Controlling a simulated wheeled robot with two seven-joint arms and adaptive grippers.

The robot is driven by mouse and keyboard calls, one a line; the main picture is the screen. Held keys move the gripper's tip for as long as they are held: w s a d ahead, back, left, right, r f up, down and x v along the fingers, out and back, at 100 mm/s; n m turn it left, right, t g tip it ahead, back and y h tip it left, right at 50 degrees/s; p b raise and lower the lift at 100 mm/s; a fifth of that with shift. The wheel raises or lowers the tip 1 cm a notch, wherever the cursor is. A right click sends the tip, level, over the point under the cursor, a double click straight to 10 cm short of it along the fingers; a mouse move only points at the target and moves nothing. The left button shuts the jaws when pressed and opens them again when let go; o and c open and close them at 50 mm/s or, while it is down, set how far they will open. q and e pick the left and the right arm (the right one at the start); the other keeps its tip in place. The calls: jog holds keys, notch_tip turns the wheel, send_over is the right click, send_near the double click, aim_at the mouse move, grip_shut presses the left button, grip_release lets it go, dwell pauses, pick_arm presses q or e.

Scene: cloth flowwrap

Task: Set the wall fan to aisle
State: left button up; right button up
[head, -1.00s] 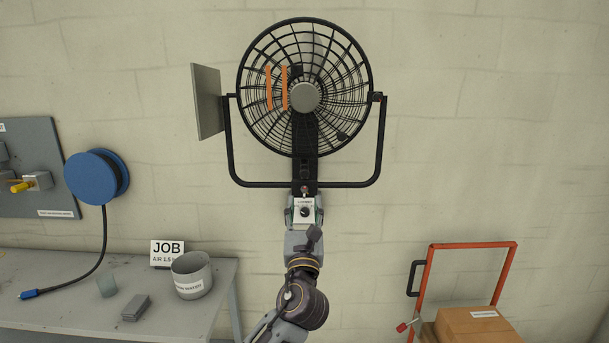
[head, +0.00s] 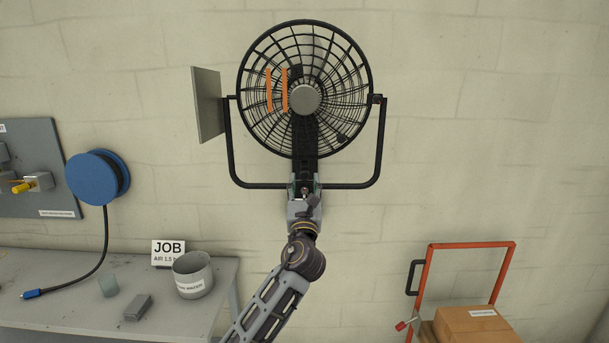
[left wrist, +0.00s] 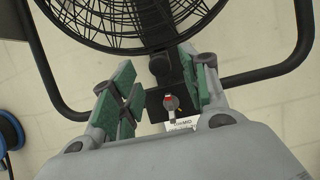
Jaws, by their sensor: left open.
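The wall fan (head: 305,98) has a round black cage, a grey hub and two orange strips, and hangs in a black U-shaped yoke (head: 345,185). In the left wrist view, a small grey knob (left wrist: 170,102) with a red mark sits on a dark plate below the cage. A white label (left wrist: 183,124) is partly hidden beneath it. My left gripper (head: 304,186) is open at the fan's lower stem; its green-padded fingers (left wrist: 165,85) stand on either side of the knob, and I see no grip on it. In the head view my gripper mostly covers the controls.
A grey flat panel (head: 207,104) stands left of the fan. A blue hose reel (head: 97,177) is on the wall, above a grey bench (head: 60,308) with a JOB card (head: 168,253) and a bucket (head: 192,276). An orange trolley (head: 470,245) with boxes is lower right.

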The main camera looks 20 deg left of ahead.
aim_at(305, 176)
pick_arm(q)
jog(key=shift+x, duration=2.2)
grip_shut()
jog(key=shift+p, duration=0.35)
